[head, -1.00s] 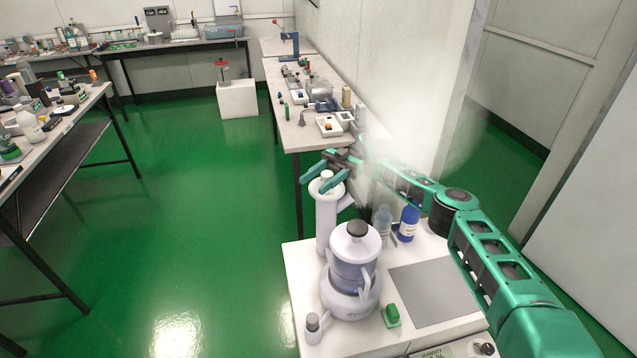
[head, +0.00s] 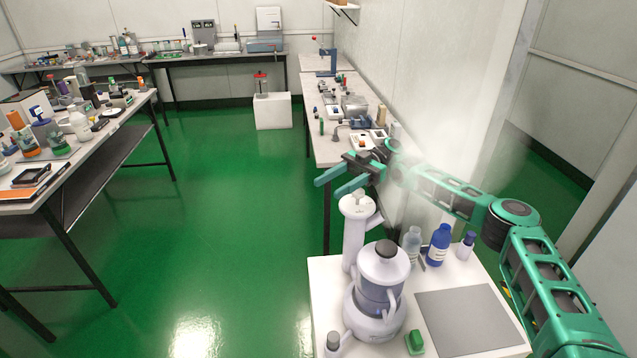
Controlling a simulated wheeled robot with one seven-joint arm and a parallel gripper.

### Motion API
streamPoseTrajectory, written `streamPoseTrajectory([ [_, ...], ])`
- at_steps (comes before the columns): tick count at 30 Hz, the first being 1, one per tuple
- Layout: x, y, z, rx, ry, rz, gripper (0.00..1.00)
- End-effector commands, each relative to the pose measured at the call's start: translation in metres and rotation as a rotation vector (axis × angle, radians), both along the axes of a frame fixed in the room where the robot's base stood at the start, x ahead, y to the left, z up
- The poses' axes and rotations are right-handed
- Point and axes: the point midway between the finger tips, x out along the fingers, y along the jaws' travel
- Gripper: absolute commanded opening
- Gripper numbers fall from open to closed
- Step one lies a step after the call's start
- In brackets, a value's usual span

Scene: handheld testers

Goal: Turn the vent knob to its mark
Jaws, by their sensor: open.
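A pale lavender-white appliance (head: 376,300) with a dark cap stands on the near white table. A tall white column (head: 354,235) rises behind its left side. A small pale piece (head: 358,197) sits on the column top; it may be the vent knob, but it is too small to tell, and no mark can be made out. My gripper (head: 327,187) is open and empty, its two green fingers pointing left. In the picture it lies just above and left of the column top and looks apart from it.
A white plume (head: 455,130) hangs behind my arm. A blue bottle (head: 438,246), other bottles, a grey mat (head: 468,320) and a green block (head: 414,342) share the near table (head: 322,275). A cluttered bench stands behind. Green floor at left is clear.

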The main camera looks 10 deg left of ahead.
Motion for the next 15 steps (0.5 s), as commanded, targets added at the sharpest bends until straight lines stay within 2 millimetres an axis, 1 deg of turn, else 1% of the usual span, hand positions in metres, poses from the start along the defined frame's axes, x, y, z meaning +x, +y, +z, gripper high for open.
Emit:
streamPoseTrajectory([
  [1,-0.008,0.005,0.006,0.000,-0.002,0.004,0.47],
  [6,-0.027,0.023,0.021,0.000,-0.002,0.003,0.47],
  [10,-0.036,0.031,0.029,-0.001,-0.002,0.002,0.47],
  [15,-0.041,0.036,0.033,0.000,-0.001,0.000,0.47],
])
